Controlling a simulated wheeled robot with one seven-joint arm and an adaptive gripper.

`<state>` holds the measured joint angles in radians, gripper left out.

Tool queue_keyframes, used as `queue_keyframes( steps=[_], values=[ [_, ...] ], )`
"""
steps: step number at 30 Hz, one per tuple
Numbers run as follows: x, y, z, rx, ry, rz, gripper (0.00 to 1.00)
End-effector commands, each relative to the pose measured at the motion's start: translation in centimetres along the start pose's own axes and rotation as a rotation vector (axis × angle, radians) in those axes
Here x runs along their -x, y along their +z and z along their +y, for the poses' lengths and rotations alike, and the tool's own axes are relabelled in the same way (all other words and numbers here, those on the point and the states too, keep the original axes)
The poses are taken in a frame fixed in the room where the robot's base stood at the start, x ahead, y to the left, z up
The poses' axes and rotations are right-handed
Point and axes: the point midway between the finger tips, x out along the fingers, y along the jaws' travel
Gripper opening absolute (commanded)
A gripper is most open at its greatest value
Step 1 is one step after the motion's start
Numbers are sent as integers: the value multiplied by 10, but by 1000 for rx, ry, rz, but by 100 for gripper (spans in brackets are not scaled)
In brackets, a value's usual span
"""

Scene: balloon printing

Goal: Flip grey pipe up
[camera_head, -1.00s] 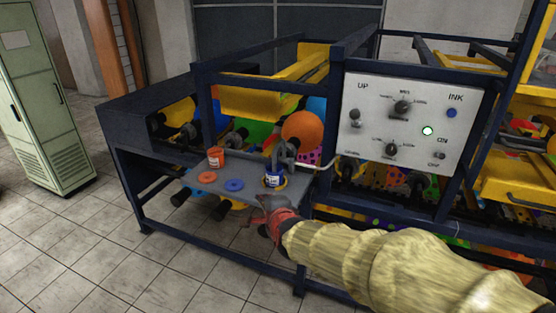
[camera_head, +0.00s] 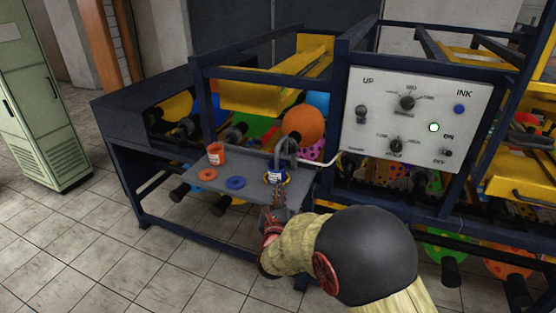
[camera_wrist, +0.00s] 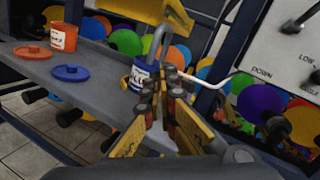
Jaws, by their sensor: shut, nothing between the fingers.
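The grey pipe (camera_head: 284,147) is a bent tube rising above the blue-labelled can (camera_head: 275,176) at the right end of the grey shelf. In the wrist view the grey pipe (camera_wrist: 156,42) curves over, with its lower end at the can (camera_wrist: 140,76). My gripper (camera_head: 273,210) is at the shelf's front edge, just in front of the can. In the wrist view the fingers of my gripper (camera_wrist: 172,82) are together and empty, beside the can's right side. They partly hide the can; I cannot tell whether they touch it.
The grey shelf (camera_head: 203,188) also carries an orange can (camera_head: 216,155), an orange lid (camera_head: 208,174) and a blue lid (camera_head: 236,183). A white tube (camera_wrist: 222,79) runs right of my fingers. The control panel (camera_head: 415,118) and dark blue frame stand at the right.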

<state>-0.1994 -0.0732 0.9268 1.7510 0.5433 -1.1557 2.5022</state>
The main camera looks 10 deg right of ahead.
Motion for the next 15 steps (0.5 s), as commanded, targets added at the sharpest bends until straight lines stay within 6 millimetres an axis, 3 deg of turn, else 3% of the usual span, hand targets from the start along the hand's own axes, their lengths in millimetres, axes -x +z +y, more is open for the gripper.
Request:
queue_keyframes(
  steps=[8,15],
  values=[
    [-7,0,0,1,0,0,0],
    [-45,-2,0,1,-2,1,0]
  ],
)
